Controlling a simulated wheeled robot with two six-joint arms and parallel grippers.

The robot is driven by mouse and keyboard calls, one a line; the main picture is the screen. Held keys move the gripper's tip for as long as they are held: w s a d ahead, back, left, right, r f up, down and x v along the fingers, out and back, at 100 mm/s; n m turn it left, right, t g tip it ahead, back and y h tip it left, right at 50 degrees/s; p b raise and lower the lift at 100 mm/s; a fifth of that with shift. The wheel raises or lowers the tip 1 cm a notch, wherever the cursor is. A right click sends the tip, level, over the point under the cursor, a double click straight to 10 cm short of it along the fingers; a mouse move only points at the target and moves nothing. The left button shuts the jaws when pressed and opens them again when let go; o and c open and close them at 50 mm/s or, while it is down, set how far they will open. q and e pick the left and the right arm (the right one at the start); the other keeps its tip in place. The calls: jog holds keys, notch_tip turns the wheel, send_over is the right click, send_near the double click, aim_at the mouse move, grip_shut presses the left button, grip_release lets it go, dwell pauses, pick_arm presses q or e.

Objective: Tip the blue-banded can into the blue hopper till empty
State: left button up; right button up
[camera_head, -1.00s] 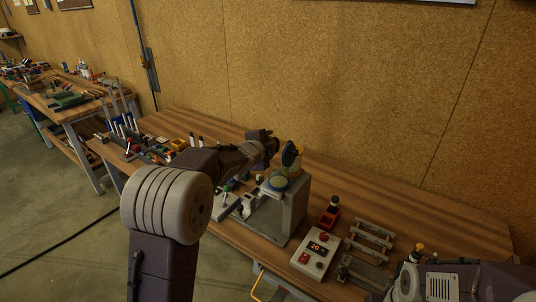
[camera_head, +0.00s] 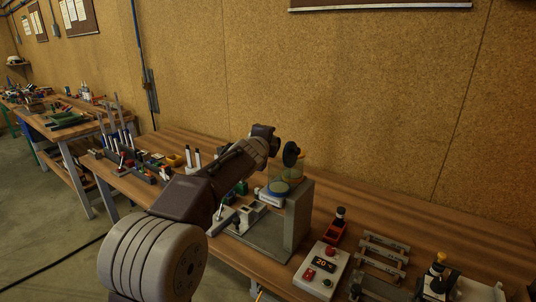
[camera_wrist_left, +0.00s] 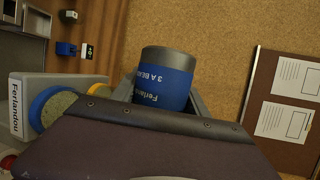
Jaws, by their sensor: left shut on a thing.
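My left gripper (camera_head: 281,150) is shut on the blue-banded can (camera_head: 291,154). In the left wrist view the gripper (camera_wrist_left: 163,100) has its jaws on either side of the can (camera_wrist_left: 163,80), whose grey end and blue lettered band show. The can lies tilted well over. Its mouth and anything leaving it are hidden. In the wrist view the blue hopper (camera_wrist_left: 40,104) shows a blue rim around a beige, grainy-looking surface. My right gripper is out of view.
A yellow-rimmed vessel (camera_wrist_left: 97,89) stands beside the blue hopper. Tools crowd the left side.

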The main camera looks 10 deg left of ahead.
pick_arm(q)
jog(key=b, duration=0.1)
jog(key=m+b, duration=0.1)
jog(key=b, duration=0.1)
jog(key=shift+r+m+t+y, duration=0.2)
jog(key=shift+m+t+y, duration=0.1)
jog(key=shift+t, duration=0.1)
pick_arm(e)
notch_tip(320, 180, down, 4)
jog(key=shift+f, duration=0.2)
pick_arm(q)
jog(key=shift+r+m+b, duration=0.4)
jog(key=shift+b, duration=0.2)
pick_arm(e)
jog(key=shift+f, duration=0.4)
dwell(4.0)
